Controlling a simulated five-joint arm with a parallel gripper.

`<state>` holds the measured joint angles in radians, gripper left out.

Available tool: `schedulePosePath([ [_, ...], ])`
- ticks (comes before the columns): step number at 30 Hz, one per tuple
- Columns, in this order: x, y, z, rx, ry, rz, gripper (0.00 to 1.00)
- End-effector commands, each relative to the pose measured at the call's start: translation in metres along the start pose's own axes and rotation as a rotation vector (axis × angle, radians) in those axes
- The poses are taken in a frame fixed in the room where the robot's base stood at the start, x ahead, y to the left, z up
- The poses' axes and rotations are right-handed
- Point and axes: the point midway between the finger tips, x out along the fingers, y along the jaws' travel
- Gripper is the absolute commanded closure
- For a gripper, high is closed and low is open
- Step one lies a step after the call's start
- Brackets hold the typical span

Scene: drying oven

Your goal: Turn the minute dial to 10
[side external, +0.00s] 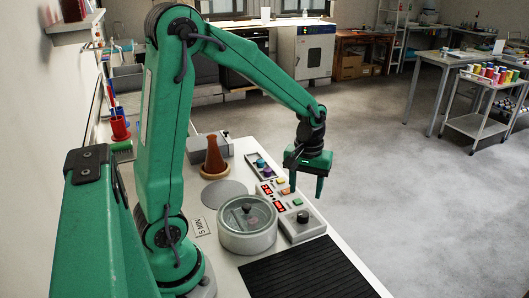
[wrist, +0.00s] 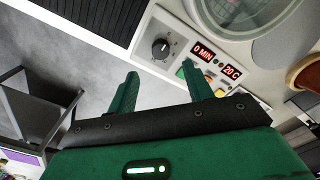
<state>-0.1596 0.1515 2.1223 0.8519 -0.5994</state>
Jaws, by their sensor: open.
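The control panel (side external: 285,212) stands on the white bench, with a round black dial (side external: 302,217) at its near end. In the wrist view the dial (wrist: 160,48) has a pale pointer mark; its exact setting is hard to read. The red displays (wrist: 203,50) beside it read 0 MIN and 20 C. My gripper (side external: 306,187) is above the panel, apart from the dial. In the wrist view its two fingers (wrist: 161,76) are spread with nothing between them, and the dial shows beyond the fingertips.
A round oven with a glass lid (side external: 246,212) stands left of the panel. A brown cone-shaped vessel (side external: 215,157) and a tray of small coloured items (side external: 259,166) are farther back. A card (side external: 199,226) lies at left. A black ribbed mat (side external: 310,273) covers the near bench.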

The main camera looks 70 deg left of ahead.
Motion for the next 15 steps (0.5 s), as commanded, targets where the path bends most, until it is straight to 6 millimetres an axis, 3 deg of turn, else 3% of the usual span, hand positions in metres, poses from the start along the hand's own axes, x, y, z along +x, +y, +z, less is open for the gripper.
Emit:
schedulePosePath([
  [15,0.015,0.0,-0.004,-0.027,-0.015,-0.01,0.49],
])
